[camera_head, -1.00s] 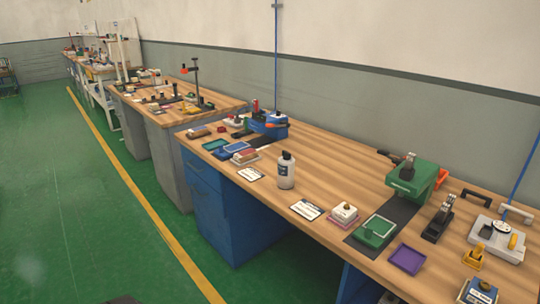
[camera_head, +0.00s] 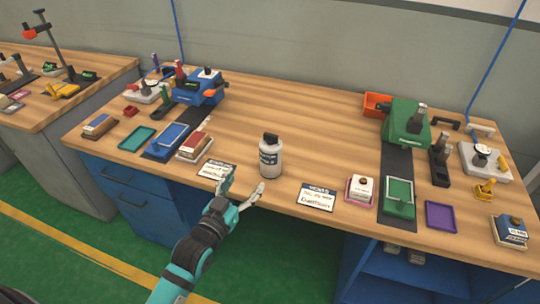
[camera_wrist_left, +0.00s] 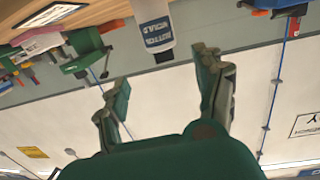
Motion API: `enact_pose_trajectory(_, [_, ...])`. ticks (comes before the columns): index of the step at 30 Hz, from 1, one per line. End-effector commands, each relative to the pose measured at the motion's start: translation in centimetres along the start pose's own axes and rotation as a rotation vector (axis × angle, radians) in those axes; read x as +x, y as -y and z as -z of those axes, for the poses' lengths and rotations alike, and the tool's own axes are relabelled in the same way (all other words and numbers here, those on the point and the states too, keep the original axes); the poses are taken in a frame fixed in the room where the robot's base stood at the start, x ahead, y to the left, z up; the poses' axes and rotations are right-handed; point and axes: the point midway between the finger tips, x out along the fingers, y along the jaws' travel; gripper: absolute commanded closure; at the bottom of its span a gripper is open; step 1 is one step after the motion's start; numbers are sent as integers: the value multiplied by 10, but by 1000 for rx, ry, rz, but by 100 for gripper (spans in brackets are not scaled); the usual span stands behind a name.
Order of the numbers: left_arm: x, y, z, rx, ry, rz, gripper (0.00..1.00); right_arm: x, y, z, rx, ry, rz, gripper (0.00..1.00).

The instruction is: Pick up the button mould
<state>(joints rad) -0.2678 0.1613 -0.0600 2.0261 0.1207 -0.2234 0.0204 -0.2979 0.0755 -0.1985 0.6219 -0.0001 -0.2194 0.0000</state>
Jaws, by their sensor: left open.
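The button mould is a white bottle (camera_head: 270,159) with a black cap and a dark label. It stands upright near the front edge of the wooden table (camera_head: 330,150), between two label cards. In the left wrist view the bottle (camera_wrist_left: 156,30) shows at the top centre, and its label reads "BUTTON MOULD". My left gripper (camera_head: 244,183) is open and empty at the table's front edge, just before the bottle and a little to its left. The fingers in the wrist view (camera_wrist_left: 162,78) are spread, with the bottle beyond their tips. My right gripper is not in view.
Cards (camera_head: 216,170) and (camera_head: 317,197) lie on either side of the bottle. A blue press (camera_head: 197,88) and trays stand at left. A green press (camera_head: 406,122), a green tray (camera_head: 399,193) and a purple tray (camera_head: 440,215) are at right. The table behind the bottle is clear.

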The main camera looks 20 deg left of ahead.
Motion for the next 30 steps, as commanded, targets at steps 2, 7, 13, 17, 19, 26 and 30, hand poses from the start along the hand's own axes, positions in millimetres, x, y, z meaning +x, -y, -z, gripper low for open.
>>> enact_pose_trajectory(2, [-1,-1,20,0,-35,-3,31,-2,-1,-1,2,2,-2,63])
enact_pose_trajectory(7, [21,-1,32,0,-54,-4,31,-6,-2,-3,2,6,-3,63])
enact_pose_trajectory(13, [66,-1,34,-1,-53,-4,31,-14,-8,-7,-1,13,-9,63])
enact_pose_trajectory(17, [93,-1,35,0,-53,-4,31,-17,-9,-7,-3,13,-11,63])
enact_pose_trajectory(19, [104,-1,34,0,-51,-4,31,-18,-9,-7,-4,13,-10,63])
enact_pose_trajectory(26, [121,-2,34,0,-50,-5,31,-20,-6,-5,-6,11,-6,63])
enact_pose_trajectory(30, [136,0,38,0,-50,-4,31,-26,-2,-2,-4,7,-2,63])
